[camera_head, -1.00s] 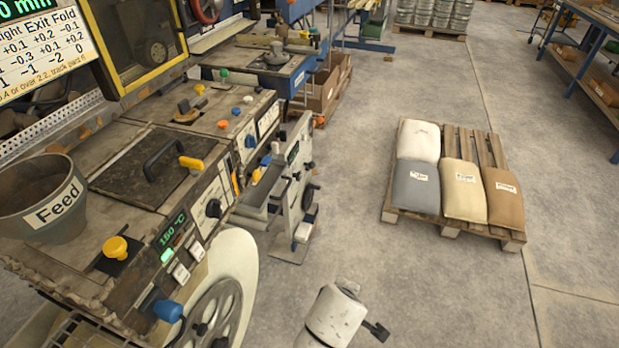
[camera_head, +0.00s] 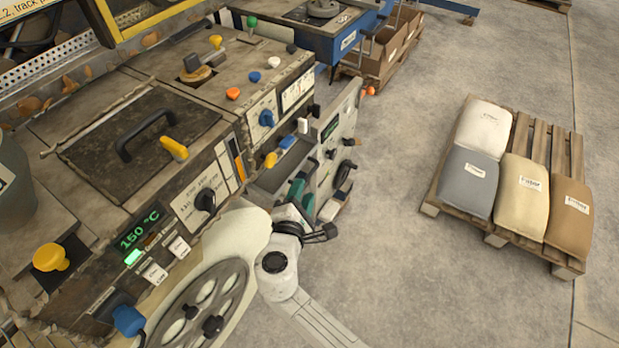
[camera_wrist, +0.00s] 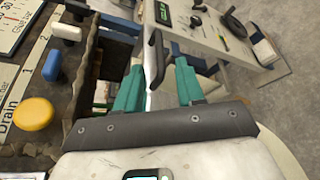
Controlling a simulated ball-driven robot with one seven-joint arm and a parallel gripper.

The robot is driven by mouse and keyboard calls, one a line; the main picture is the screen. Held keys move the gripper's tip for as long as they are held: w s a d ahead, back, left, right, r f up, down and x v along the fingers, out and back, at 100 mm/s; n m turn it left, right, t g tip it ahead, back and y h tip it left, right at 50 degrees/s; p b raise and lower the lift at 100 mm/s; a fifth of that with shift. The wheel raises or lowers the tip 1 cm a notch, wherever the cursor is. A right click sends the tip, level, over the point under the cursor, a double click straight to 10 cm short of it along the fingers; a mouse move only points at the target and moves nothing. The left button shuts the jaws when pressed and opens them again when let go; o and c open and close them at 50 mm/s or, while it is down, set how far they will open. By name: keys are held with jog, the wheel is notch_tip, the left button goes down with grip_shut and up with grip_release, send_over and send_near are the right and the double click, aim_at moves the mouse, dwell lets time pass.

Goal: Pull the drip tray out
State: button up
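My gripper (camera_head: 301,192) has two teal fingers and reaches in low beside the machine's side, at the narrow gap before the white unit. The wrist view shows the fingers (camera_wrist: 160,66) apart, with a dark bar-shaped handle (camera_wrist: 155,52) in line between them. I see space on both sides of the handle and cannot tell whether either finger touches it. No label marks the drip tray; I cannot tell whether this handle belongs to it. In the head view my gripper and wrist hide that spot.
A machine bench with a yellow knob (camera_head: 50,258) and a temperature panel (camera_head: 140,229) stands left. A white unit (camera_head: 340,135) with a display stands close right of my gripper. A pallet (camera_head: 432,205) with sacks is farther right. The floor between is clear.

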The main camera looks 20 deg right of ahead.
aim_at(307, 181)
jog(key=shift+x, duration=2.7)
jog(key=shift+c, duration=0.2)
jog(key=shift+s, duration=0.1)
grip_shut()
